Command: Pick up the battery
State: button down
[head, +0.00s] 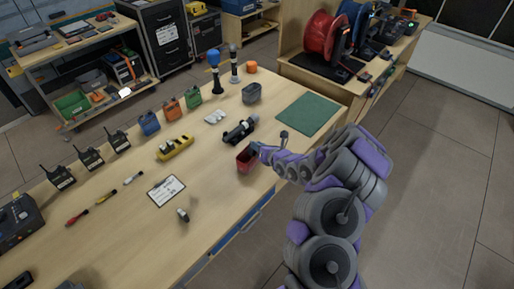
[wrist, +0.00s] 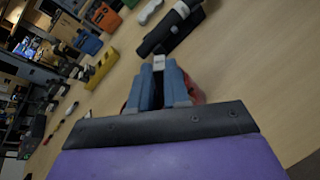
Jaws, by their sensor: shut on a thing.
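My gripper (head: 256,148) is over the near right part of the workbench, at the red open bin (head: 247,160). In the wrist view its blue-grey fingers (wrist: 164,82) are shut on a small light-grey piece (wrist: 159,63), which looks like the battery. Only its end shows between the fingertips; the fingers hide the rest. A bit of the red bin (wrist: 195,92) shows behind the right finger. I cannot tell whether the held piece is inside the bin or above it. A small white-and-dark cylinder (head: 183,215) stands apart near the front edge.
A black device (head: 240,130) lies just beyond the bin. A green mat (head: 307,114) is to the right and a grey bin (head: 251,93) behind. A yellow holder (head: 175,147), a clipboard (head: 166,190) and several radios are to the left. The bench between clipboard and bin is clear.

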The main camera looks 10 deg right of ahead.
jog(key=r, duration=0.2)
jog(key=r+p, duration=0.1)
jog(key=shift+s+d+r, duration=0.1)
jog(key=shift+s+r, duration=0.1)
jog(key=shift+s, duration=0.1)
jog(key=shift+s+a+r+n+y+p, duration=0.85)
jog(key=shift+s+a+p, duration=0.5)
jog(key=shift+s, duration=6.9)
jog(key=shift+g, duration=0.4)
jog(key=w+b, duration=0.1)
jog(key=w, duration=0.4)
jog(key=w+b, duration=0.1)
jog(key=w, duration=0.4)
jog(key=w+f+b, duration=0.1)
jog(key=w+b, duration=0.1)
jog(key=w, duration=0.3)
jog(key=shift+w+d+f, duration=0.1)
jog(key=shift+d, duration=0.2)
jog(key=f, duration=0.2)
jog(key=f+b, duration=0.1)
jog(key=shift+d+f, duration=0.25)
jog(key=shift+d, duration=0.05)
jog(key=shift+a, duration=0.15)
jog(key=shift+r, duration=0.1)
